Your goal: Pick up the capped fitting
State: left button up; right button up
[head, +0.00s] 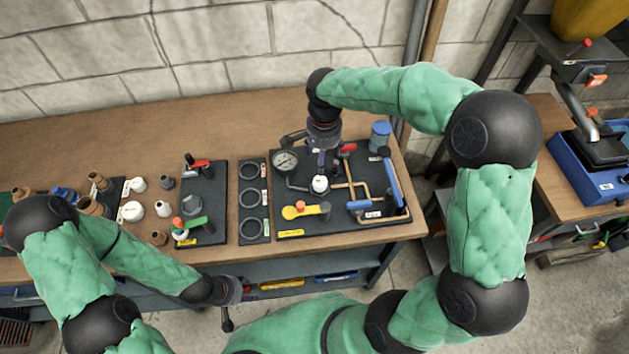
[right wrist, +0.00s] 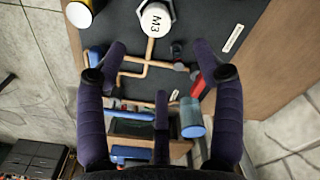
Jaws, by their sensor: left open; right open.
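The fitting with a round white cap (head: 320,184) stands on the dark board with copper pipes, near its middle. In the right wrist view the white cap (right wrist: 155,19) reads "M3" and sits on a hex base at the top edge. I take this to be the capped fitting. My right gripper (head: 322,160) hangs just behind it, pointing down. In the right wrist view my right gripper's fingers (right wrist: 160,76) are spread and empty, with the cap beyond them. My left gripper (head: 228,306) is open at the bench's front edge, away from the fitting; its fingers are only partly visible.
A ring holder (head: 253,199) and a valve board (head: 203,205) lie to the left. Bare bench lies behind.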

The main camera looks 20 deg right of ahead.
aim_at(320, 181)
jog(key=shift+w+f, duration=0.3)
jog(key=shift+f, duration=0.35)
notch_tip(320, 181, down, 5)
jog(key=shift+s+r+b, duration=0.15)
jog(key=shift+r+b, duration=0.05)
jog(key=shift+b, duration=0.45)
jog(key=shift+s+a+f, duration=0.15)
jog(key=shift+s+f, duration=0.05)
jog(key=shift+f, duration=0.2)
jog(key=f, duration=0.1)
jog(key=f+b, duration=0.1)
jog(key=f, duration=0.1)
jog(key=shift+s+a+f, duration=0.2)
jog(key=shift+s+a, duration=0.1)
jog(key=shift+f, duration=0.55)
jog(key=c, duration=1.3)
